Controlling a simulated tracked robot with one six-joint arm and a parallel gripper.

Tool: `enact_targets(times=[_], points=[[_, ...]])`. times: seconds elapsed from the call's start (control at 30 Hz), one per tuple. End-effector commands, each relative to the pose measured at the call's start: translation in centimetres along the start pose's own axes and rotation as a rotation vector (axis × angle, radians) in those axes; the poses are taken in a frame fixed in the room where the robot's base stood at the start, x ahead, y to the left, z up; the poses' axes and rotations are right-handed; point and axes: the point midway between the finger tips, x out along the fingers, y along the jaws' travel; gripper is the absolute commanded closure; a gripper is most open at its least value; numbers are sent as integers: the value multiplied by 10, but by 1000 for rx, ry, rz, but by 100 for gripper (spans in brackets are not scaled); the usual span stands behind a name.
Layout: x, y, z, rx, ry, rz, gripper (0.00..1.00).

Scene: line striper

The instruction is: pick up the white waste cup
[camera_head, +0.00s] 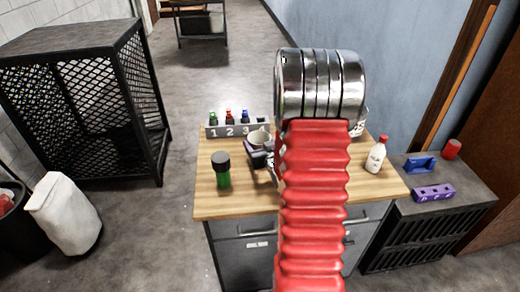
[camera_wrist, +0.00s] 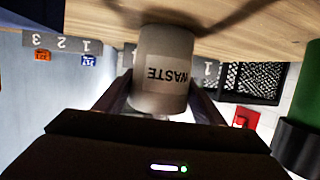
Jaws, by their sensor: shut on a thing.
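The white waste cup (camera_wrist: 163,72) shows in the wrist view with a label reading WASTE, upside down in that picture. It sits between the two fingers of my gripper (camera_wrist: 160,108), which is shut on it. In the head view the cup (camera_head: 258,138) is at the middle of the wooden bench top, partly hidden by my gripper (camera_head: 262,155) and my red arm. In the wrist view the cup's end is close to the wooden surface; I cannot tell whether it touches.
A green bottle with a black cap (camera_head: 221,170) stands left of the cup. A numbered rack (camera_head: 238,130) with small coloured bottles is behind. A white bottle with a red cap (camera_head: 376,155) stands at the right. A low dark cabinet (camera_head: 440,215) holds blue and purple racks.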

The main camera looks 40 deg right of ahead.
Motion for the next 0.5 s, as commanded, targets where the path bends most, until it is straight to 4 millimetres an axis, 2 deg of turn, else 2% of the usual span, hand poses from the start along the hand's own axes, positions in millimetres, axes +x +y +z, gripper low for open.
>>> enact_targets(times=[0.27, 0.5], points=[[-1, 0, -6, -1, 1, 0, 59], [-8, -1, -28, -2, 4, -1, 59]])
